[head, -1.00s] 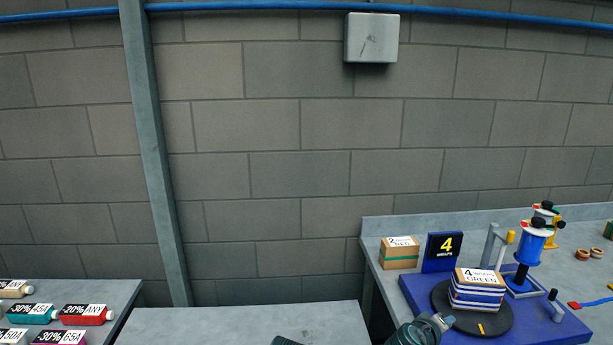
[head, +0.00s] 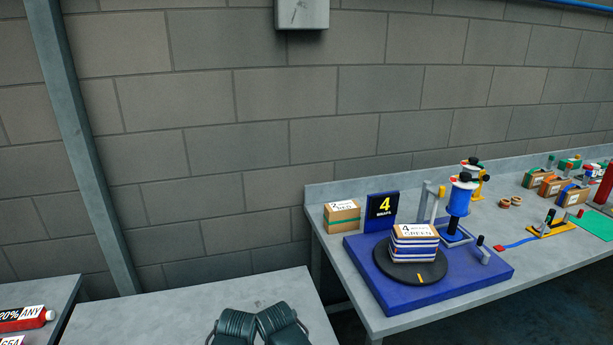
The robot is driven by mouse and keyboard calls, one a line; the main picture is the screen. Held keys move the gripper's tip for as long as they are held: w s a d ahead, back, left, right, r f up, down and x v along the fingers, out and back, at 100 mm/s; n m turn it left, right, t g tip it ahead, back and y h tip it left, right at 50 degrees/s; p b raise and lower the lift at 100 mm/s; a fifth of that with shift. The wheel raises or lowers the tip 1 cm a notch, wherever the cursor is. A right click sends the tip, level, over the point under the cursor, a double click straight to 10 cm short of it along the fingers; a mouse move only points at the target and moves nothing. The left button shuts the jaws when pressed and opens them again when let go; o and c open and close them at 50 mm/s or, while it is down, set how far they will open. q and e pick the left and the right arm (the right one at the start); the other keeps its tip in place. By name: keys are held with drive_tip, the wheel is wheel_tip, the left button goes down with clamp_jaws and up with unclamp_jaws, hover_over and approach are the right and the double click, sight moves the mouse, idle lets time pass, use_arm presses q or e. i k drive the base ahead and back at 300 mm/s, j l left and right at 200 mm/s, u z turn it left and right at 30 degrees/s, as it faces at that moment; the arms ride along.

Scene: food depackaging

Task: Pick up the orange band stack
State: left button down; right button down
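On the right bench, toward the back, stand small open brown boxes holding coloured contents. One box (head: 552,186) shows orange, and it may hold the orange band stack. It is too small to tell bands or a stack clearly. Neither gripper's fingers can be made out. Two dark green ribbed shapes (head: 257,325) come up side by side at the bottom edge, in front of the near bench. I cannot tell whether they are parts of my arms. They are well left of the boxes and apart from them.
A blue base (head: 360,262) on the right bench (head: 490,300) carries a black turntable with a banded stack labelled GREEN (head: 415,245). A RED-labelled box (head: 341,217), a "4" sign (head: 382,208) and a blue spool device (head: 459,200) stand near. The middle bench (head: 180,318) looks largely clear.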

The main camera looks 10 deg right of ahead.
sight(409, 243)
drive_tip(key=i+l+z, duration=0.15)
drive_tip(key=z, duration=1.25)
